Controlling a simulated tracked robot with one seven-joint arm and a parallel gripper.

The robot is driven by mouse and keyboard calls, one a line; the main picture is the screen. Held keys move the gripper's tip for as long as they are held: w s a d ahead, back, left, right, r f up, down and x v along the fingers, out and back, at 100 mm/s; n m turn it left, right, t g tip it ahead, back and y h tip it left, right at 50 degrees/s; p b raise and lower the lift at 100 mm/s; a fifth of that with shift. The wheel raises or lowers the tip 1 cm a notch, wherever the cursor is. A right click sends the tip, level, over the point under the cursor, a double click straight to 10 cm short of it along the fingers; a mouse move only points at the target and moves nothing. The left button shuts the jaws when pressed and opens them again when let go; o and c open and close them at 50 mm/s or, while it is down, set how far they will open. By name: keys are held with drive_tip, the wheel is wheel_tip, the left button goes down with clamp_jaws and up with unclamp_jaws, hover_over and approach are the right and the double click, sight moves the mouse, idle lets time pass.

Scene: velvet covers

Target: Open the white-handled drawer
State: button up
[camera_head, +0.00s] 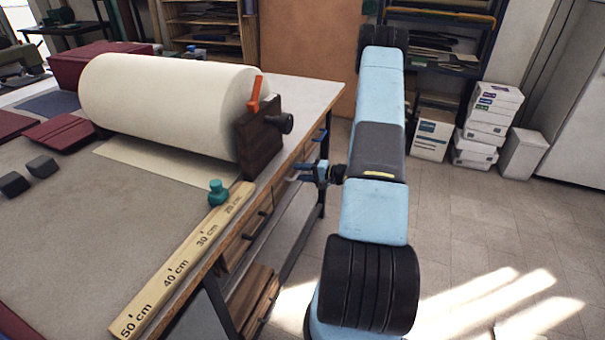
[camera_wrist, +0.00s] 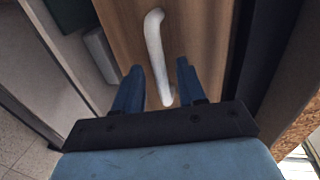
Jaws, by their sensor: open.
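In the wrist view a white handle (camera_wrist: 153,45) stands out from a brown wooden drawer front (camera_wrist: 205,32). The drawer looks shut, though its edges show only in part. My gripper (camera_wrist: 158,75) is open, its two blue fingers pointing at the drawer front. The lower part of the handle lies between the fingers in the picture; I cannot tell whether they touch it. In the head view my gripper (camera_head: 303,172) is at the table's right side, by the drawer fronts below the top. The white handle is not clear there.
The worktable (camera_head: 70,225) bears a large cream roll (camera_head: 165,105), a wooden ruler (camera_head: 180,265) and a small teal object (camera_head: 218,192). A dark-handled drawer (camera_head: 250,232) is nearer. White boxes (camera_head: 480,125) stand behind at right.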

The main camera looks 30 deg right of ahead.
clamp_jaws()
idle(0.6)
